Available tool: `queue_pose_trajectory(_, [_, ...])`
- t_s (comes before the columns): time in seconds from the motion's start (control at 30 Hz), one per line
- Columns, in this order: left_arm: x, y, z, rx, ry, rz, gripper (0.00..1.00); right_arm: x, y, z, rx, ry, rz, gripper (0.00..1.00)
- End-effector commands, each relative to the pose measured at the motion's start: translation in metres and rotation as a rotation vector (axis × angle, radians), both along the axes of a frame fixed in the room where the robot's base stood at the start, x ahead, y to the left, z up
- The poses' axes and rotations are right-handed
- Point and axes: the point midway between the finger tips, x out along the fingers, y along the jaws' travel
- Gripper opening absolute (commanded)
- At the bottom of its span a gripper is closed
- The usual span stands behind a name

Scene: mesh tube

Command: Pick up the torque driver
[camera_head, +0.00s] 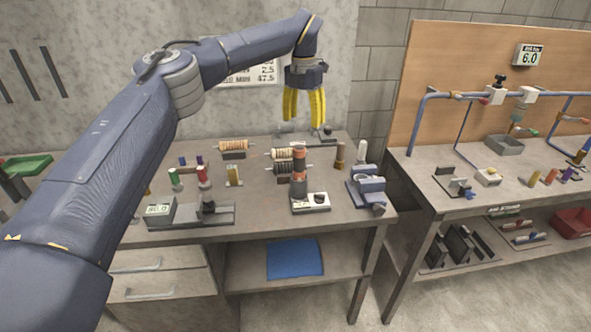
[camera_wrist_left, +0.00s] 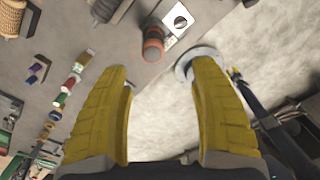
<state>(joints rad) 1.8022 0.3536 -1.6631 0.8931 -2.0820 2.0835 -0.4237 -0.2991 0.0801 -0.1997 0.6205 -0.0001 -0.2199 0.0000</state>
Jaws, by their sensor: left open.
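An upright orange and dark-banded cylinder, which looks like the torque driver (camera_head: 299,172), stands on the workbench (camera_head: 255,208) near its front right. It also shows in the left wrist view as an orange and dark round shape (camera_wrist_left: 153,44), beyond the fingertips. My left gripper (camera_head: 305,119) is open and empty, with its yellow fingers pointing down. In the head view it appears above the cylinder, apart from it. In the left wrist view both fingers (camera_wrist_left: 162,68) frame an empty gap. My right gripper is in neither view.
A small white-faced device (camera_head: 311,202) sits at the cylinder's foot. A blue vise (camera_head: 368,187) stands to its right, and wire spools (camera_head: 283,153) behind and left. A digital-readout device (camera_head: 160,208) is at the front left. A second bench (camera_head: 455,205) stands to the right.

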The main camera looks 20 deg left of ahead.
Motion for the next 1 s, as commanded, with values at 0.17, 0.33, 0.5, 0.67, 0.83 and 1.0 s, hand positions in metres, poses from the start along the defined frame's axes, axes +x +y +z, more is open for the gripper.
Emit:
queue_pose_trajectory(0.17, [-0.002,0.010,-0.001,0.024,0.001,0.030,0.63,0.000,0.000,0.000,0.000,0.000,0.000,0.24])
queue_pose_trajectory(0.33, [-0.002,0.010,-0.030,0.023,0.002,0.030,0.63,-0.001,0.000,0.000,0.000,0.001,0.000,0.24])
queue_pose_trajectory(0.5, [-0.002,0.009,-0.061,0.022,0.001,0.029,0.63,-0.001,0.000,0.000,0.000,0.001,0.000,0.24])
queue_pose_trajectory(0.67, [-0.002,0.010,-0.087,0.021,0.001,0.030,0.63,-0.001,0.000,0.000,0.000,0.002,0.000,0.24])
queue_pose_trajectory(0.83, [-0.001,0.010,-0.105,0.021,-0.002,0.030,0.63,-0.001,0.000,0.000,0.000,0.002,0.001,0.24])
queue_pose_trajectory(1.0, [-0.002,0.009,-0.112,0.021,-0.001,0.030,0.63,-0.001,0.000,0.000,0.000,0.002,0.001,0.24])
